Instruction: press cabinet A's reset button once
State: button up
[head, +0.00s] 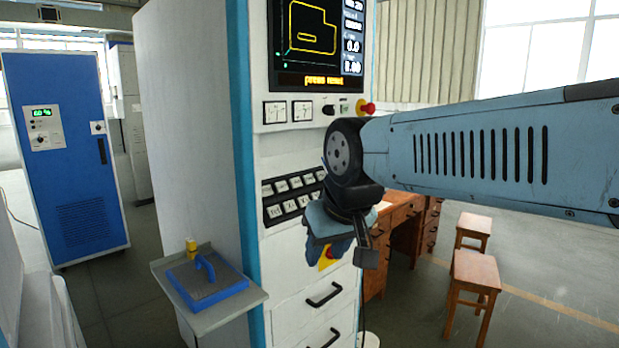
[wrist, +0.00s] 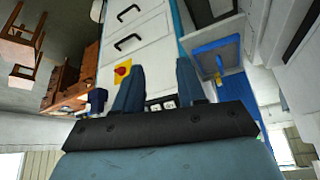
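A tall white control cabinet (head: 197,130) with a blue edge stands close in front; no letter A is readable on it. Its screen (head: 318,40) shows a yellow outline and an orange line of text. Below are two gauges, a dark knob, a small green part (head: 345,106) and a red knob (head: 366,107). I cannot tell which control is the reset button. A keypad (head: 290,196) sits lower, partly behind my arm. My gripper (head: 338,250) is in front of the cabinet, below the keypad. In the wrist view its fingers (wrist: 160,84) are apart and empty, with pale keys (wrist: 161,103) between them.
A red knob on a yellow plate (wrist: 122,70) is beside one finger, near the drawers (wrist: 125,30). A side shelf (head: 236,296) holds a blue tool (head: 207,281) and a yellow item. A blue cabinet (head: 66,150) stands left. A desk (head: 398,215) and stools (head: 475,268) stand right.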

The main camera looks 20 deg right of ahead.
grip_shut()
dwell(1.5)
